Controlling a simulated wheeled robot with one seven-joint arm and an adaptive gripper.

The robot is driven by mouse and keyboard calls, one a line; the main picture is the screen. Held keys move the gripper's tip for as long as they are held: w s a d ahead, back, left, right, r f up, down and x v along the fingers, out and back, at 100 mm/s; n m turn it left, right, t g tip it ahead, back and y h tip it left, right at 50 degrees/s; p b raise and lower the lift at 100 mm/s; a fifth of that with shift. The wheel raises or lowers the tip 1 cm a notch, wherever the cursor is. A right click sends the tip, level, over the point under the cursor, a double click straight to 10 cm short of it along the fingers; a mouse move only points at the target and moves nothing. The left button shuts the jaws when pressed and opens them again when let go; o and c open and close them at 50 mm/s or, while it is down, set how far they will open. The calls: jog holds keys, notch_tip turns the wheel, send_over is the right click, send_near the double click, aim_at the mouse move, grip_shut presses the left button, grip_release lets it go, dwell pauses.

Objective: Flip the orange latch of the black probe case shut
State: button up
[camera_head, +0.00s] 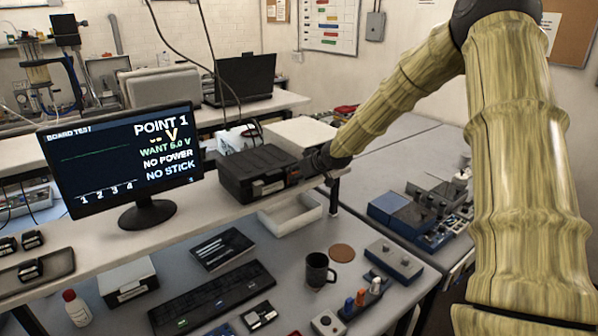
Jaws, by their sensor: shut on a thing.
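The black probe case (250,178) sits on the raised shelf behind the bench, right of the monitor, with its lid down. A small spot of orange, the latch (294,173), shows at the right end of its front. My gripper (302,170) reaches in from the right and is shut at this end of the case, on the orange latch. The fingertips are small and dark here, and the latch's exact angle is too small to tell.
A monitor (122,160) stands left on the shelf (190,215). A white box (300,134) sits behind the case. An open white tray (290,213) lies below the shelf. A mug (318,270) and a keyboard (217,298) stand on the lower bench.

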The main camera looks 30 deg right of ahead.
jog(key=shift+w+r+g, duration=0.25)
jog(key=shift+g, duration=0.05)
dwell(0.4)
jog(key=o, duration=1)
jog(key=shift+d+f, duration=0.1)
jog(key=shift+v, duration=4)
